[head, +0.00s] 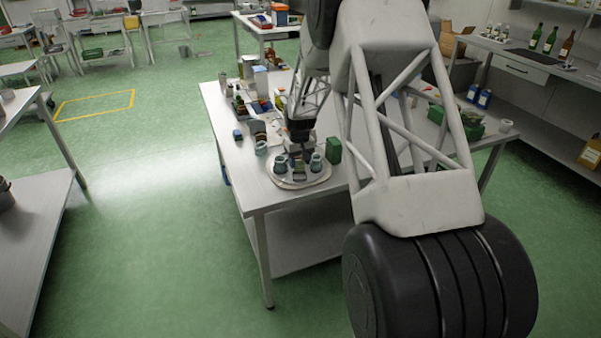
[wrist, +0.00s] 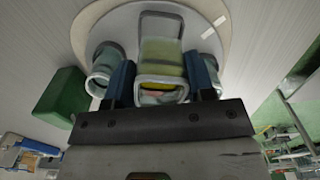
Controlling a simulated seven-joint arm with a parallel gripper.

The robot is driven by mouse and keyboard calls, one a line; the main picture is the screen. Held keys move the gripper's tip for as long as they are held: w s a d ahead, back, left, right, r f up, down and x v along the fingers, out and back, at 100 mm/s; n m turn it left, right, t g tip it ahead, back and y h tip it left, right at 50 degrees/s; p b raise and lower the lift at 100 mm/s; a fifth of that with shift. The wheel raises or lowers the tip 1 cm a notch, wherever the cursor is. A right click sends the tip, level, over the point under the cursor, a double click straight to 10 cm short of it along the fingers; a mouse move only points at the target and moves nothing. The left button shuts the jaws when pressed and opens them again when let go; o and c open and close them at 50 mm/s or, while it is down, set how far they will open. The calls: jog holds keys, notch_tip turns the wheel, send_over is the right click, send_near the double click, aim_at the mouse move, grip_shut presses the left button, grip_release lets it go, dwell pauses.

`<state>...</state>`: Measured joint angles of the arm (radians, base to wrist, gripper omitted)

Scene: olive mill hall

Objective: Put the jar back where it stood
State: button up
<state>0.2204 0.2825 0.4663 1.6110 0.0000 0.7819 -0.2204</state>
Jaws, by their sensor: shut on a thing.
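My gripper (head: 299,152) is over the pale round tray (head: 297,184) near the front corner of the steel table. In the wrist view its two blue fingers (wrist: 163,84) are shut on a clear jar (wrist: 162,52) with yellow-green contents. The held jar is between two other jars, one on the left (wrist: 105,67) and one on the right (wrist: 208,62). Those two also show in the head view, left (head: 281,164) and right (head: 316,163). I cannot tell whether the held jar touches the tray (wrist: 122,20).
A green box (head: 333,150) stands close right of the tray and shows in the wrist view (wrist: 62,97). Several small containers crowd the table behind, with a small blue item (head: 237,134) at the left edge. The steel table's (head: 232,165) left front strip is bare.

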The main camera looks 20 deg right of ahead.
jog(key=shift+r, duration=1.35)
jog(key=shift+w, duration=0.15)
jog(key=w+a+n, duration=0.3)
jog(key=w+a, duration=1.2)
jog(key=shift+w+a+f+n, duration=0.25)
jog(key=shift+w+f+n, duration=0.05)
jog(key=shift+f, duration=0.1)
jog(key=shift+f, duration=0.15)
jog(key=shift+f, duration=1.8)
jog(key=shift+f, duration=1.65)
dwell(1.0)
